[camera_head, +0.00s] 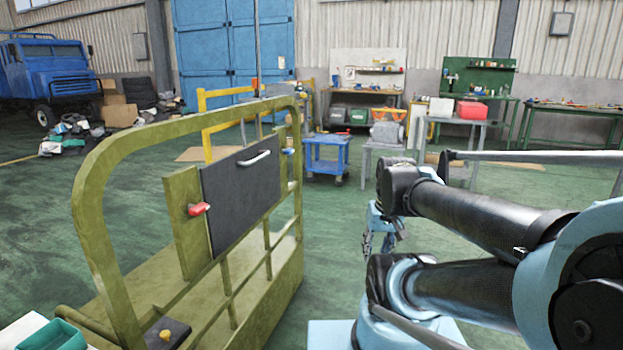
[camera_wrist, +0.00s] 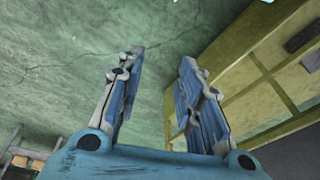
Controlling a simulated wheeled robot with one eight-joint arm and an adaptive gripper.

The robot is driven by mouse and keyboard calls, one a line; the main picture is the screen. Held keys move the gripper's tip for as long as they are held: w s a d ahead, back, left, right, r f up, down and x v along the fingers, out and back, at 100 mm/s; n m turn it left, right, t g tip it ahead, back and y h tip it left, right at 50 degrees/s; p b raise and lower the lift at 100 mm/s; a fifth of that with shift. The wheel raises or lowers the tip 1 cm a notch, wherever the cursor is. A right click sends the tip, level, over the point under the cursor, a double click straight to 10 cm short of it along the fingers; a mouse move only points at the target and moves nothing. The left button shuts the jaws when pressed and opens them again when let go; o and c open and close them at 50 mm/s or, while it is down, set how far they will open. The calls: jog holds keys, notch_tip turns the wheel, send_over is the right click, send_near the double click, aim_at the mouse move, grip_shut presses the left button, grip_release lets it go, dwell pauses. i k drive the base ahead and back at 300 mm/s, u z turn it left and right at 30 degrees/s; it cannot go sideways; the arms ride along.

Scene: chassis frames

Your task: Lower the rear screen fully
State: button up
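A dark grey screen panel (camera_head: 238,192) stands upright between the posts of an olive-green tubular frame (camera_head: 92,180). I take it for the rear screen. A white bar handle (camera_head: 255,158) is fixed near its top edge. A red latch knob (camera_head: 199,208) sits on the left post and a small blue knob (camera_head: 288,151) on the right post. My gripper (camera_wrist: 162,62) is open and empty, with floor between its fingers in the wrist view. In the head view my gripper (camera_head: 379,243) hangs low, right of the frame and apart from it.
The frame's yellow-green bars (camera_wrist: 262,75) fill the right of the wrist view. A dark block with a yellow knob (camera_head: 166,335) is at lower left. A blue cart (camera_head: 327,155) and workbenches stand behind. Green floor (camera_head: 335,225) is clear between frame and arm.

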aim_at(239, 188)
jog(key=z, duration=0.5)
jog(key=k, duration=1.55)
jog(key=u, duration=0.5)
jog(key=i, duration=1)
